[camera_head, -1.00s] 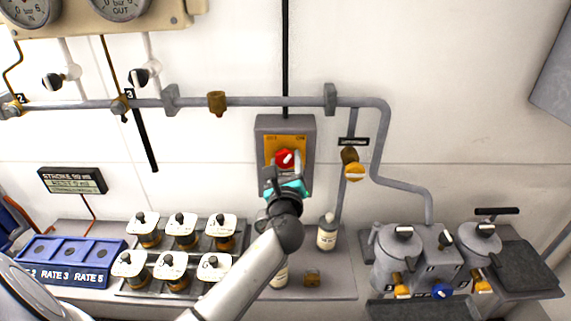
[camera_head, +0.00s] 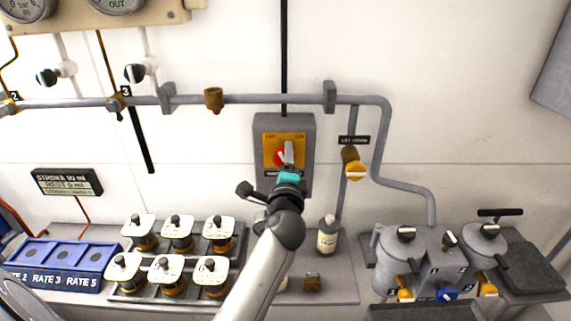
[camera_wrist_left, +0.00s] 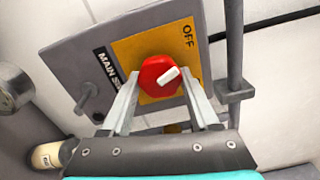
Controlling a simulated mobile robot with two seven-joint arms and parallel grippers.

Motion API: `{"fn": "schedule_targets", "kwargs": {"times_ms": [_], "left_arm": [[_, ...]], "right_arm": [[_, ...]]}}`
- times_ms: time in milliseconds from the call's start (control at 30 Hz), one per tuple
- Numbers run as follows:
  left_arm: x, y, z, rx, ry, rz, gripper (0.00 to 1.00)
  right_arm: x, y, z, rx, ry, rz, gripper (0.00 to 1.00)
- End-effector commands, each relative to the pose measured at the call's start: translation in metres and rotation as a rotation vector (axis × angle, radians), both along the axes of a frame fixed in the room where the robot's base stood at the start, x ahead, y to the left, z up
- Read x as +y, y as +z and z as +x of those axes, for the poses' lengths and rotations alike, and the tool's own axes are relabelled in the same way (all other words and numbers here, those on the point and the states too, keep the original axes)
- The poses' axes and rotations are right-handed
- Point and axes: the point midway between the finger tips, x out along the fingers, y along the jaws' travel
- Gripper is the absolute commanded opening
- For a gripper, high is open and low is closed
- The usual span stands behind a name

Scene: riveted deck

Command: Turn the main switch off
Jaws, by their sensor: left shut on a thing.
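The main switch is a grey box (camera_head: 264,130) on the wall with a yellow plate (camera_head: 270,141) and a red knob (camera_head: 280,157). In the left wrist view the red knob (camera_wrist_left: 150,73) sits between the two fingers of my left gripper (camera_wrist_left: 160,88), which is shut on it. The knob's white pointer (camera_wrist_left: 168,76) appears to point roughly to the plate's top edge, beside the word OFF (camera_wrist_left: 188,37). The ON mark is hidden there by a finger. In the head view my left gripper (camera_head: 287,158) covers part of the knob. My right gripper is not in view.
A grey pipe (camera_head: 290,100) runs above the switch. A bottle (camera_head: 327,236) stands on the shelf below, and several white-topped knobs (camera_head: 178,230) are at lower left.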

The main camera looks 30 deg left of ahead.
Motion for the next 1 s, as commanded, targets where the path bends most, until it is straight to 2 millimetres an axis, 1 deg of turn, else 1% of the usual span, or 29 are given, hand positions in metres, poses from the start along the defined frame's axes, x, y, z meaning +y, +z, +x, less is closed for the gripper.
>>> {"fn": "schedule_targets", "kwargs": {"times_ms": [200,500,733,1000], "left_arm": [[-0.0006,-0.0009,0.0000,-0.094,-0.001,-0.158,0.06],[-0.0008,-0.0003,0.0000,-0.181,0.000,-0.303,0.06],[-0.0005,0.0004,0.0000,-0.211,0.000,-0.350,0.06],[-0.0004,0.0008,-0.0001,-0.219,0.000,-0.364,0.06]], "right_arm": [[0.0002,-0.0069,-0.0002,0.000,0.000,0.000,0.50],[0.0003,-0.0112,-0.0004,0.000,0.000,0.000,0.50],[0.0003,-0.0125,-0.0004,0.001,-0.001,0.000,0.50],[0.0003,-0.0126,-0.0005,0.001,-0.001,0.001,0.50]]}}
